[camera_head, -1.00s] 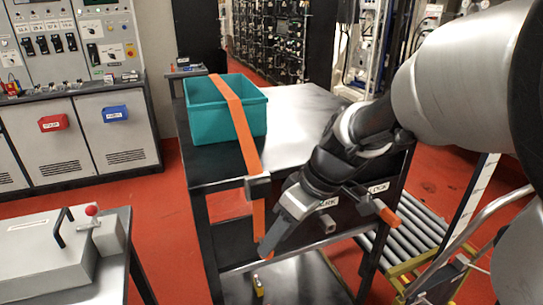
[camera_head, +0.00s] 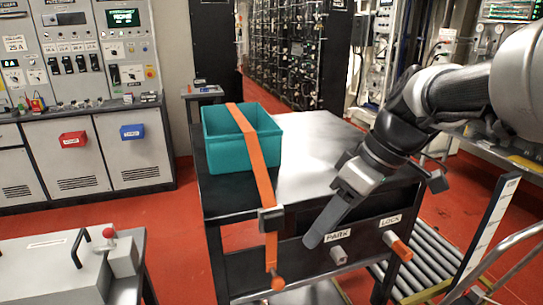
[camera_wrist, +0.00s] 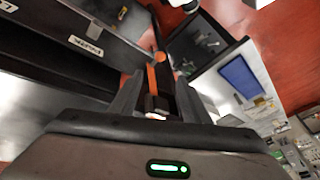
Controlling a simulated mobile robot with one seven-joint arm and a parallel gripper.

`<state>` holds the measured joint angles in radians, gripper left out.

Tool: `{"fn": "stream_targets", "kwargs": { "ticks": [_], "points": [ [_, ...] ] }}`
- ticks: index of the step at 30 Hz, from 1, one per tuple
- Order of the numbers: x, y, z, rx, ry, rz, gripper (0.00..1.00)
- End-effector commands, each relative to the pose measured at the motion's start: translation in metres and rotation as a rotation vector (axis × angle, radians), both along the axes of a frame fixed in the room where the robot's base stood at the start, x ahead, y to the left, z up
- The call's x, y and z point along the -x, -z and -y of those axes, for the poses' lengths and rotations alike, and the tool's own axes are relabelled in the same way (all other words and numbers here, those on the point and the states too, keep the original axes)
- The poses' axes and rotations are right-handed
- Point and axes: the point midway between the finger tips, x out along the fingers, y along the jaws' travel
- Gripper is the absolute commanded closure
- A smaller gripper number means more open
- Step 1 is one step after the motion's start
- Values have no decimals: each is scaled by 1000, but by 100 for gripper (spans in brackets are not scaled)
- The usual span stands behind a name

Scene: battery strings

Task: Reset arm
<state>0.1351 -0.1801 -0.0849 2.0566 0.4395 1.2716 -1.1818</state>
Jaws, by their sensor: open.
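My gripper (camera_head: 318,236) hangs in front of the cart's front face, pointing down and left. Its fingers also show in the wrist view (camera_wrist: 157,100), open, with nothing clearly held between them. The arm is bent, reaching in from the upper right. The cart (camera_head: 318,150) carries a teal bin (camera_head: 225,155) with an orange strap (camera_head: 250,145) across it. The strap runs through a dark buckle (camera_head: 270,220) and down to an orange end (camera_head: 277,283), left of my gripper and apart from it in the head view.
The cart front has a PARK label with a grey peg (camera_head: 339,255) and a LOCK label with an orange handle (camera_head: 397,247). A roller conveyor (camera_head: 405,275) and a rail stand at right. A grey case (camera_head: 55,270) is front left. Control cabinets (camera_head: 85,100) stand behind. Red floor is open at left.

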Motion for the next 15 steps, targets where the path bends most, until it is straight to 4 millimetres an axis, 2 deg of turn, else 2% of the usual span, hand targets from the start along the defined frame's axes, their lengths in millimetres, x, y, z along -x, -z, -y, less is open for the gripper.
{"fn": "stream_targets", "kwargs": {
  "ticks": [4,7,15],
  "points": [
    [4,0,0,9,21,-2,57],
    [17,1,0,51,114,-3,57],
    [64,13,15,161,554,64,57]
  ]
}}
